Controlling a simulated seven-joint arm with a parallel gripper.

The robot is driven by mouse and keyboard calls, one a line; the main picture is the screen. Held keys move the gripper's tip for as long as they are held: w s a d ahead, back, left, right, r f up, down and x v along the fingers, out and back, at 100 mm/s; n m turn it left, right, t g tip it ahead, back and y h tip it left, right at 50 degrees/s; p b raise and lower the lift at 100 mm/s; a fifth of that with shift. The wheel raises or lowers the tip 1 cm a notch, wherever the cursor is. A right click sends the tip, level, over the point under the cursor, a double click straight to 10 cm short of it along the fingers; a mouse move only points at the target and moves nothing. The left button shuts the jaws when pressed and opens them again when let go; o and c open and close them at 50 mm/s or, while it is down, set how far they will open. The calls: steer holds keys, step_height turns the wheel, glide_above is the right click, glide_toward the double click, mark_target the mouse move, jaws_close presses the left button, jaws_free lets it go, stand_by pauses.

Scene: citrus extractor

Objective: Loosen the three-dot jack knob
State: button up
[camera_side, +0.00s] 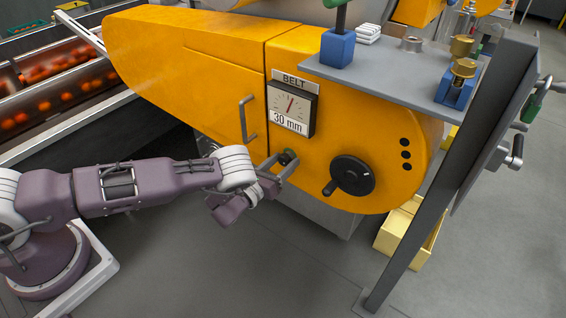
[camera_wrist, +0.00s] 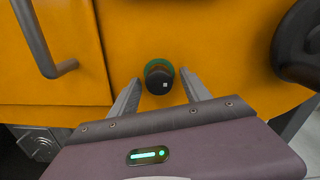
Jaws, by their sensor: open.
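Three black dots (camera_side: 405,154) mark the right end of the yellow housing. A small dark knob (camera_side: 287,157) with a green collar sits on this housing, below the BELT gauge (camera_side: 291,104). In the wrist view the knob (camera_wrist: 161,82) shows a small pale square on its face and green behind it. My gripper (camera_side: 281,165) is open at the knob. In the wrist view the two fingertips of my gripper (camera_wrist: 163,87) stand either side of the knob's lower part, with gaps visible. Whether the fingers reach fully around it in depth I cannot tell.
A black handwheel with a crank grip (camera_side: 352,175) is close on the right. A bar handle (camera_side: 246,118) is on the left panel. The gauge reads 30 mm. A grey shelf (camera_side: 400,75) overhangs above, and a dark post (camera_side: 440,190) stands at right. Floor in front is clear.

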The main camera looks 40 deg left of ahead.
jaws_close()
stand_by(0.4)
steer(key=n, duration=0.5)
steer(key=shift+d, duration=0.1)
steer(key=n, duration=0.4)
steer(key=shift+r+n, duration=0.1)
steer(key=shift+n, duration=0.2)
steer(key=n, duration=0.4)
steer(key=shift+r, duration=0.1)
steer(key=shift+w+r+n, duration=0.1)
steer(key=shift+n, duration=2.3)
